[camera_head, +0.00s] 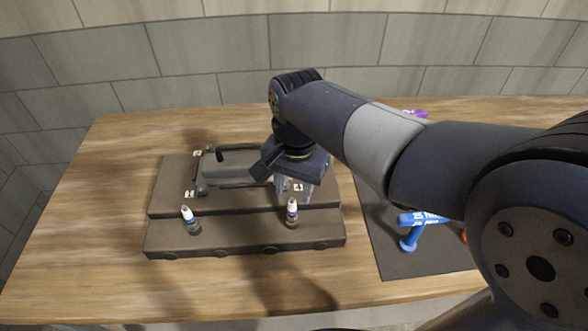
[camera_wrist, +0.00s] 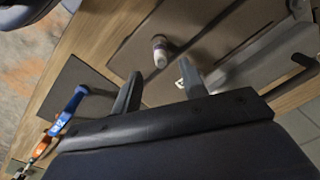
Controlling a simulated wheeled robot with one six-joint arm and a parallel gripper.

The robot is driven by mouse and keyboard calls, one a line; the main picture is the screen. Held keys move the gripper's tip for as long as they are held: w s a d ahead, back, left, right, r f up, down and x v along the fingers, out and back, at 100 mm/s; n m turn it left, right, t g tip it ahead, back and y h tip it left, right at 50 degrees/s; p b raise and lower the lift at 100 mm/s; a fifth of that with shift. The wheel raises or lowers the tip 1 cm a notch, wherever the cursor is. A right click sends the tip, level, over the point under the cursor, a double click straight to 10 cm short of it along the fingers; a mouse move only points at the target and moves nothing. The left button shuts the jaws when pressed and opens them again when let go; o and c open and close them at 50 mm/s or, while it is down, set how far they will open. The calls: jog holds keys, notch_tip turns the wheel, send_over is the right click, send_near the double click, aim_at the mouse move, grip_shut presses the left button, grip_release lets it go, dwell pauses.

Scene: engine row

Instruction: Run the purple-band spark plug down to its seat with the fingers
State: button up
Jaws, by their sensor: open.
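The purple-band spark plug (camera_head: 291,212) stands upright near the right end of the front step of the dark engine block (camera_head: 240,239). Its white tip is up and its base meets the block. It also shows in the wrist view (camera_wrist: 160,50), beyond the fingertips and between their lines, with its band hard to make out there. My gripper (camera_head: 296,188) is open and empty, just behind the plug over the block's upper step. In the wrist view my gripper (camera_wrist: 158,82) has its two fingers apart, and neither touches the plug.
A blue-band spark plug (camera_head: 190,219) stands at the left on the front step. A grey cover with a dark handle (camera_head: 225,172) lies on the block behind. A dark mat (camera_head: 395,255) at the right holds a blue tool (camera_head: 410,241). Bare wood lies left of the block.

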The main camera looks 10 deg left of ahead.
aim_at(292, 200)
jog(key=shift+a+f, duration=0.1)
jog(key=shift+f, duration=2.55)
jog(key=shift+c, duration=0.3)
grip_shut()
jog(key=m+p, duration=0.1)
jog(key=m, duration=0.3)
jog(key=shift+m, duration=0.4)
jog(key=m, duration=1.2)
jog(key=shift+m+p, duration=0.3)
jog(key=shift+p, duration=0.05)
